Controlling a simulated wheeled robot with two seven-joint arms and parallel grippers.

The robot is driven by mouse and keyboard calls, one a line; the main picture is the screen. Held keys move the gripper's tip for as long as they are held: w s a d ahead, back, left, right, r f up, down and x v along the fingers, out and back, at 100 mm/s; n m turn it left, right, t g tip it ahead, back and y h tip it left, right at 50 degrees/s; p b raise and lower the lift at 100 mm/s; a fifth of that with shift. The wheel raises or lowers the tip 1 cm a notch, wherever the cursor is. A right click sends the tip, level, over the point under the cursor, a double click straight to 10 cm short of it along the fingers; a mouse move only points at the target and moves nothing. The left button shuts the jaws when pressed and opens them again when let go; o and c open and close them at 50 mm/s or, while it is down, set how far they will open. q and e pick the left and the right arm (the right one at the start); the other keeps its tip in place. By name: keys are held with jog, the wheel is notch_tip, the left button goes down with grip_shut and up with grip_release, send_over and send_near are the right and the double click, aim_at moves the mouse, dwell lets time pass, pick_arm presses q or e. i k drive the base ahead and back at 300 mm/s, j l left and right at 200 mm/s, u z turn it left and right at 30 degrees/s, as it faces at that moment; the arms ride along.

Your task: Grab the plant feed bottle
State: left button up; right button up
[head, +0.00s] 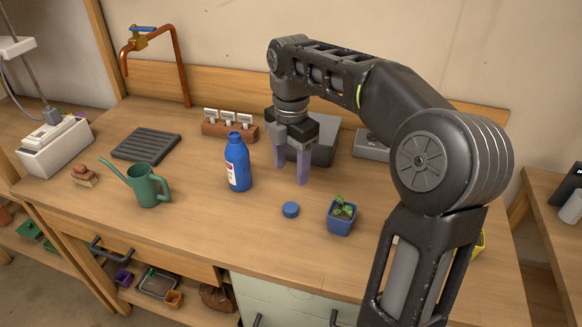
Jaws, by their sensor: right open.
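The plant feed bottle (238,166) is blue with a white and red label and a blue cap. It stands upright on the wooden bench, near the middle of the head view. My right gripper (291,176) points down, to the right of the bottle and apart from it. Its two fingers are open with nothing between them. My left gripper is not in view.
A green watering can (147,184) stands left of the bottle. A blue lid (291,210) and a blue potted seedling (341,216) are in front, to the right. Bare bench (215,225) lies in front.

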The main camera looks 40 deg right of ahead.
aim_at(236, 153)
jog(key=k+j, duration=0.75)
jog(key=j, duration=0.25)
